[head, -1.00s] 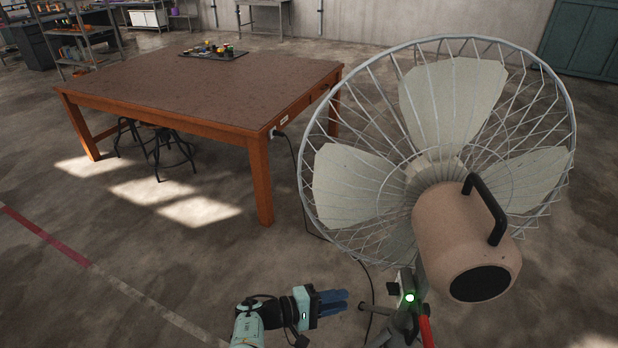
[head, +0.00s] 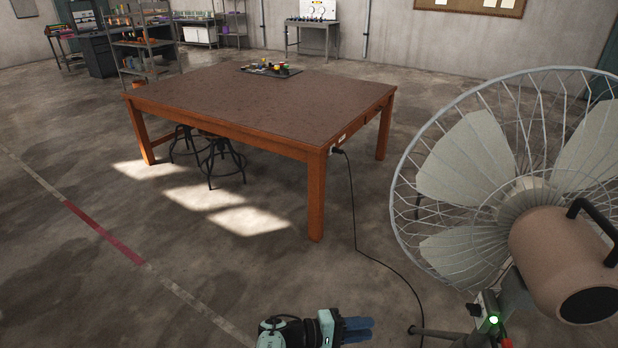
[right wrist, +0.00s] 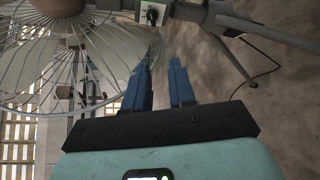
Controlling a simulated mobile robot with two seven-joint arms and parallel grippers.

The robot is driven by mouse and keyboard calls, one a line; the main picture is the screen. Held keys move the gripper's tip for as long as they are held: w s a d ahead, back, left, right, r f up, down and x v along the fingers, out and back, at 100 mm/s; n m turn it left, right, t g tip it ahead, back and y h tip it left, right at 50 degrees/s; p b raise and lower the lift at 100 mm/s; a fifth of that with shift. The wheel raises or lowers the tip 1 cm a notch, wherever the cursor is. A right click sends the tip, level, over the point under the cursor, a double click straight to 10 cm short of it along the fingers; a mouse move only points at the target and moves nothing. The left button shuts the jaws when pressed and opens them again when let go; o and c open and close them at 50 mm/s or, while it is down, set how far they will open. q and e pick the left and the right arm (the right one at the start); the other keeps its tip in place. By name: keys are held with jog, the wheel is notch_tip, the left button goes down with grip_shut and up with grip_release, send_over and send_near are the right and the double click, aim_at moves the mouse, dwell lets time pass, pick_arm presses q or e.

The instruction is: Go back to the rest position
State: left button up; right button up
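My right gripper (head: 368,329) is at the bottom edge of the head view, left of the fan's stand. It is empty, and its two blue fingers are apart, as the right wrist view also shows (right wrist: 160,75). My left gripper is in neither view. The large pedestal fan (head: 560,245) stands at the right, cut off by the frame edge. A green light (head: 494,320) glows on its control box, which also shows in the right wrist view (right wrist: 152,14). The gripper is apart from the fan.
A brown-topped wooden table (head: 270,110) stands ahead with a dark tray (head: 271,71) on it and stools beneath. A black cable (head: 385,263) runs from its side down to the floor near the fan. The floor at the left is clear.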

jog(key=s+d+f+g+y+p, duration=0.25)
jog(key=s+d+f+y, duration=0.35)
jog(key=f, duration=0.5)
jog(key=s+d+f+g+y+p, duration=0.1)
jog(key=s+d+f+g+y, duration=0.25)
jog(key=s+f, duration=0.7)
jog(key=s+a+f+m+g+y+p, duration=0.25)
jog(key=s+f+y, duration=0.25)
jog(key=s, duration=0.3)
pick_arm(q)
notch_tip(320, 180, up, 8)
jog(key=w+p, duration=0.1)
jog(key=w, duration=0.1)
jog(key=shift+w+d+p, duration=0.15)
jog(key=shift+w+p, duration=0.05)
jog(key=shift+p, duration=0.2)
pick_arm(e)
jog(key=s+a+r+m+t+y, duration=0.3)
jog(key=s+a+m+t+y, duration=0.1)
jog(key=a+m+y, duration=0.1)
jog(key=shift+s+a+r+m, duration=0.4)
jog(key=shift+a+m, duration=0.4)
jog(key=shift+m, duration=0.25)
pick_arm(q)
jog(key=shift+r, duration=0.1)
pick_arm(e)
jog(key=shift+y, duration=0.25)
